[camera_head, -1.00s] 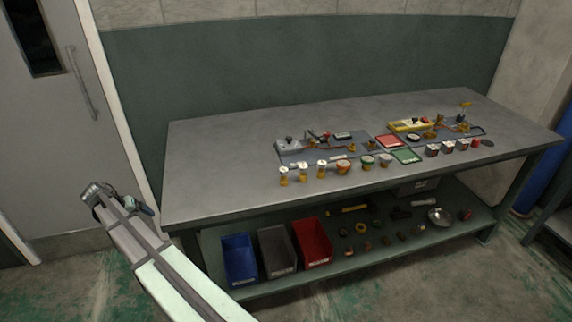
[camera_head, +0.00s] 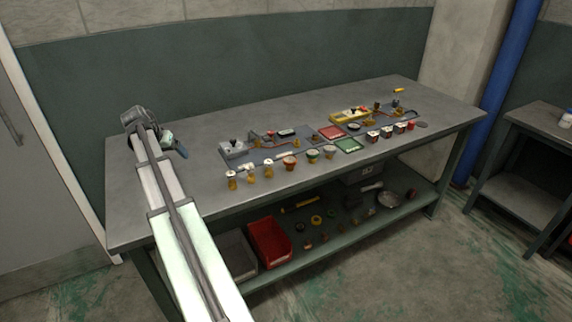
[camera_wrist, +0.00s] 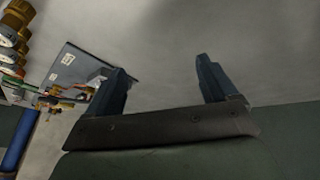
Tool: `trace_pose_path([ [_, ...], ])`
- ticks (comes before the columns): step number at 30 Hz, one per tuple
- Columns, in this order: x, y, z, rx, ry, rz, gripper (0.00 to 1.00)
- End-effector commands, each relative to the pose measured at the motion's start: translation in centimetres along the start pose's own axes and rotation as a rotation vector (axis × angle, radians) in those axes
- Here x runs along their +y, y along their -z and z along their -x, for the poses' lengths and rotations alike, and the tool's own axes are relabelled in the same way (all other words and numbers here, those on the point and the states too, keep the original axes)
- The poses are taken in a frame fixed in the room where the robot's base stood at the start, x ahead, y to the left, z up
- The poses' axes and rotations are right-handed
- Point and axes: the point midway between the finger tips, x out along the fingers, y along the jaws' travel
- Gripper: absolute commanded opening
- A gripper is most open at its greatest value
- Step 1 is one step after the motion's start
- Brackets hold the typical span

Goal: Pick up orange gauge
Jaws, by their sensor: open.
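A row of small round gauge-like pieces stands along the front of the table. One with an orange body (camera_head: 290,162) is in the middle of the left group, the likeliest orange gauge; its face is too small to read. My gripper (camera_head: 176,147) is over the table's left end, left of the row and apart from it. In the wrist view my gripper (camera_wrist: 160,70) is open, with bare grey table between its fingers. Several round pieces with brass-coloured bodies (camera_wrist: 14,38) show at that view's upper left edge.
The table (camera_head: 330,100) has free room at the back and left. A red bin (camera_head: 268,243) is on the lower shelf.

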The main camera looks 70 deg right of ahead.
Motion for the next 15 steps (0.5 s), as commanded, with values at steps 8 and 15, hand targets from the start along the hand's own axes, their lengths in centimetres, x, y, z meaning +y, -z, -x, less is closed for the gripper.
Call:
trace_pose_path([
  [8, 12.3, 2.5, -1.6, -0.038, -0.012, -0.161, 0.86],
  [15, 22.4, 3.1, -2.4, -0.062, -0.02, -0.295, 0.86],
])
